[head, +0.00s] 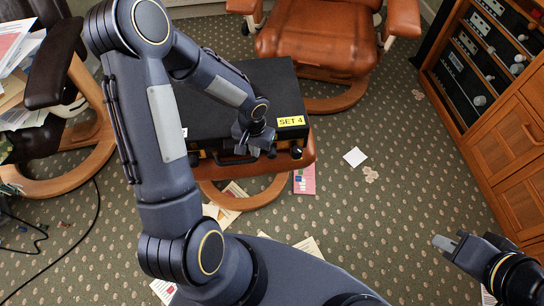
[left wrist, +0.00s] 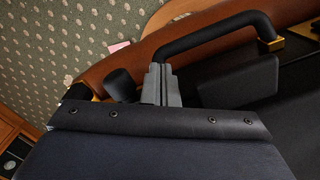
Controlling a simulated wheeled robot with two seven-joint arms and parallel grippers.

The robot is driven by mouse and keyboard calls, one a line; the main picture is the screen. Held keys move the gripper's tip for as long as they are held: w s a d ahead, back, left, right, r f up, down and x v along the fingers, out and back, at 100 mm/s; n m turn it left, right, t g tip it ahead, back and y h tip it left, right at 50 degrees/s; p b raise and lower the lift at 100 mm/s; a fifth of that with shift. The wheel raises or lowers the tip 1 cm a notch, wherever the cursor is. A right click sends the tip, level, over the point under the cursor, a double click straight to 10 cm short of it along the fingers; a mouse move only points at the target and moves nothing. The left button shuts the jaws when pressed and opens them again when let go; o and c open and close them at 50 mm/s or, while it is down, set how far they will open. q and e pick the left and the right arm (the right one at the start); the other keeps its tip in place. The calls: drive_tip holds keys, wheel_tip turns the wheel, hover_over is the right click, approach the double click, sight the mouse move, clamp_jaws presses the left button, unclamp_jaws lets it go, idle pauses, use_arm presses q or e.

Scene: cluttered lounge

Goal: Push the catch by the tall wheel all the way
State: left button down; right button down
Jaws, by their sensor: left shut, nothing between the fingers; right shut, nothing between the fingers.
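A black case (head: 275,85) with a yellow "SET 4" label (head: 291,121) lies on a brown leather footstool (head: 305,160). My left gripper (head: 256,150) is shut and empty at the case's front edge, below and left of the label. In the left wrist view the shut fingers (left wrist: 160,84) point at that edge, between a short black cylinder (left wrist: 120,84) and a dark block (left wrist: 240,80). I cannot tell whether they touch either, or which part is the catch or tall wheel. The case's black handle (left wrist: 215,36) arches beyond them. My right gripper (head: 446,243) is shut, over the carpet at right.
A brown leather chair (head: 318,35) stands behind the case. A wooden cabinet with audio gear (head: 495,95) is at right. Carpet between footstool and cabinet is mostly clear.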

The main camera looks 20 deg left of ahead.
use_arm(q)
drive_tip(key=shift+d, duration=0.1)
drive_tip(key=shift+w+d+b, duration=0.25)
drive_tip(key=shift+w+d, duration=0.3)
drive_tip(key=shift+d, duration=0.25)
drive_tip(key=shift+w+d+b, duration=0.25)
drive_tip(key=shift+w+d, duration=0.3)
drive_tip(key=shift+d, duration=0.25)
drive_tip(key=shift+s+a, duration=0.45)
drive_tip(key=shift+a, duration=0.25)
wheel_tip(320, 180, up, 7)
drive_tip(key=p, duration=0.5)
idle(0.4)
